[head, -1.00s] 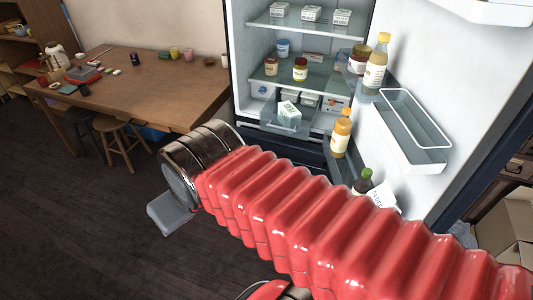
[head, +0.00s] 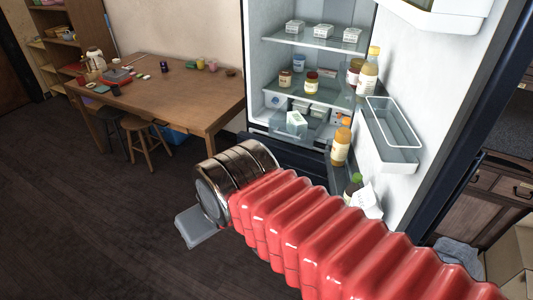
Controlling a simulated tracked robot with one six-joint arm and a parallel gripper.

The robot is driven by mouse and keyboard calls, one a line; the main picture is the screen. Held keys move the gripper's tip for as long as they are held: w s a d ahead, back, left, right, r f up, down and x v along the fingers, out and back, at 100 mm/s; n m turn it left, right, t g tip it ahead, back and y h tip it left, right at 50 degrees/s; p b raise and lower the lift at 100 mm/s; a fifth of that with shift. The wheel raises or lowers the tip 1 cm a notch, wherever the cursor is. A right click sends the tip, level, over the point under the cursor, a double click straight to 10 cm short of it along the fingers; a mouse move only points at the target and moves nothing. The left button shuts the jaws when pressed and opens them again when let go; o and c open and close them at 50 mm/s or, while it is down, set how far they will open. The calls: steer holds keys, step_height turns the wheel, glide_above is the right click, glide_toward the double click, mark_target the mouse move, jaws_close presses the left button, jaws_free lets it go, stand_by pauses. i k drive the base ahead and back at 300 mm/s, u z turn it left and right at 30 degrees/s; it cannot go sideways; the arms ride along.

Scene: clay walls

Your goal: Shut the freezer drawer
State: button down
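The fridge (head: 253,60) stands open, with its door (head: 420,60) swung out to the right. Below its food compartment is a dark blue front (head: 285,150), which looks like the freezer drawer. My red ribbed arm covers most of it, so I cannot tell how far it is out. My arm ends in a metal cuff. A grey flat piece of my gripper (head: 201,228) shows below the cuff, in front of and left of the fridge. The fingers are hidden, so its opening does not show.
Bottles stand in the door racks, including an orange-capped bottle (head: 341,143). A wooden table (head: 165,95) with small items and two stools (head: 150,138) stand left of the fridge. Dark floor (head: 90,220) is clear at front left. A cabinet (head: 490,190) and cardboard box (head: 515,255) are at right.

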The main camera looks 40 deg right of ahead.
mark_target(311, 163)
steer(key=z, duration=0.75)
steer(key=i, duration=1.2)
steer(key=u, duration=1.7)
